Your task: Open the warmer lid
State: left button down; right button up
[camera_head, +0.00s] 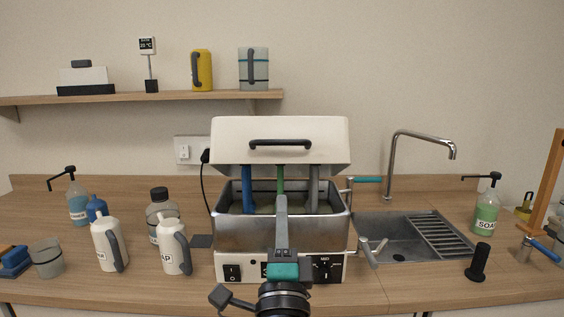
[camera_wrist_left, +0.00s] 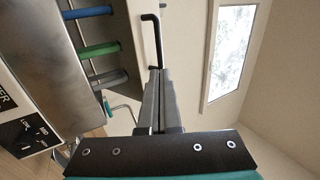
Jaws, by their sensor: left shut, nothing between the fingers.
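The warmer (camera_head: 232,235) is a steel box with a control panel of switches and a dial. Its white lid (camera_head: 225,145) stands raised at the back, with a black bar handle (camera_head: 280,143) on its face. Blue, green and grey bars show in the opening; they also show in the left wrist view. My left gripper (camera_head: 281,200) is shut and empty, in front of the warmer, its fingers pointing at the lid below the handle. In the left wrist view the fingertips (camera_wrist_left: 157,72) appear close to the handle (camera_wrist_left: 152,22); contact is unclear. My right gripper is not in view.
White jugs (camera_head: 108,245) and bottles stand left of the warmer. A sink (camera_head: 385,240) with a tap is on the right, beyond it a soap bottle (camera_head: 486,215) and a black cylinder (camera_head: 479,262). A shelf (camera_head: 140,97) hangs behind.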

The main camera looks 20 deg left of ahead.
aim_at(281, 144)
pick_arm(q)
jog(key=p+x, duration=0.3)
jog(key=x, duration=0.9)
jog(key=shift+w+r, duration=0.1)
jog(key=shift+w, duration=0.05)
jog(key=shift+w+a+r, duration=0.2)
jog(key=shift+w+r, duration=0.05)
jog(key=shift+w, duration=0.35)
